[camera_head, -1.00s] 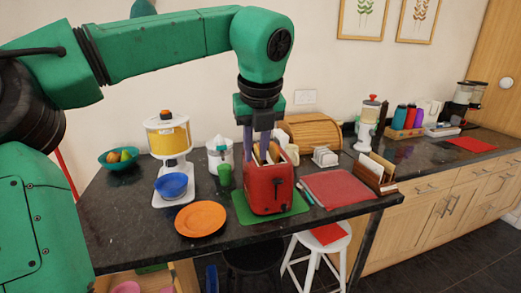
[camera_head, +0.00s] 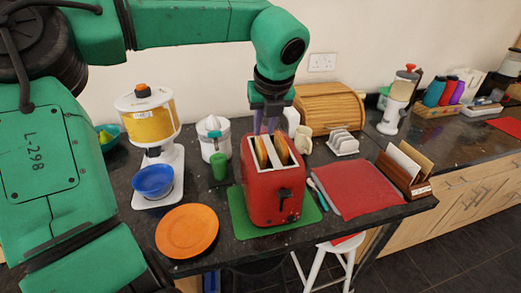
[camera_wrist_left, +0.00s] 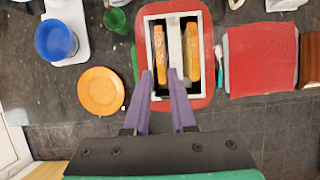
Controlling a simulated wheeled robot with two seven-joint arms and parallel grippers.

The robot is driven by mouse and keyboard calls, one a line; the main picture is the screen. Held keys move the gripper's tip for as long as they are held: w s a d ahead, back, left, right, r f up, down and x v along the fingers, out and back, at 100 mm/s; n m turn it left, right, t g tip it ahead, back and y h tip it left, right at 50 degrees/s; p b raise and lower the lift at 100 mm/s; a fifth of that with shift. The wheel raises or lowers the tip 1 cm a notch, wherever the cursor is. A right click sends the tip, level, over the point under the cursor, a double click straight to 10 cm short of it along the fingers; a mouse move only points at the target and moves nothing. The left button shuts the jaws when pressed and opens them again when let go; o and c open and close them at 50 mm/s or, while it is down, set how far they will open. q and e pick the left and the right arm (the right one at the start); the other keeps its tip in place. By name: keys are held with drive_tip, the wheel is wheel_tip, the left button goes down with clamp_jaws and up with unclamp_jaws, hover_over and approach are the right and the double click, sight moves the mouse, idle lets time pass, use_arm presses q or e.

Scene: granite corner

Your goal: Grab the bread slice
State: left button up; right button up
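Two bread slices stand upright in the slots of the red toaster (camera_head: 272,199). The left slice (camera_head: 261,152) and the right slice (camera_head: 280,149) both poke up at the top. In the left wrist view, the left slice (camera_wrist_left: 158,50) and right slice (camera_wrist_left: 193,55) lie in parallel slots. My left gripper (camera_head: 265,128) points down at the toaster's far side. Its purple fingers (camera_wrist_left: 159,72) are apart, with their tips to either side of the left slice's line. Whether they touch it cannot be told. My right gripper is not in view.
The toaster stands on a green mat (camera_head: 240,222). An orange plate (camera_head: 187,231) and a blue bowl (camera_head: 153,180) are to its left. A green cup (camera_head: 219,166) is close by. A red mat (camera_head: 355,188) lies to the right, and a wooden bread box (camera_head: 340,106) stands behind.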

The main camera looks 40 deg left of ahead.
sight(261, 140)
use_arm(q)
drive_tip(key=p+x, duration=0.1)
drive_tip(key=x, duration=0.1)
drive_tip(key=p+x, duration=0.1)
drive_tip(key=x, duration=0.2)
drive_tip(key=p+x, duration=0.1)
drive_tip(key=x, duration=0.1)
drive_tip(key=shift+w+a, duration=0.4)
drive_tip(key=shift+w, duration=0.05)
drive_tip(key=shift+f, duration=0.25)
drive_tip(key=shift+a, duration=0.1)
clamp_jaws()
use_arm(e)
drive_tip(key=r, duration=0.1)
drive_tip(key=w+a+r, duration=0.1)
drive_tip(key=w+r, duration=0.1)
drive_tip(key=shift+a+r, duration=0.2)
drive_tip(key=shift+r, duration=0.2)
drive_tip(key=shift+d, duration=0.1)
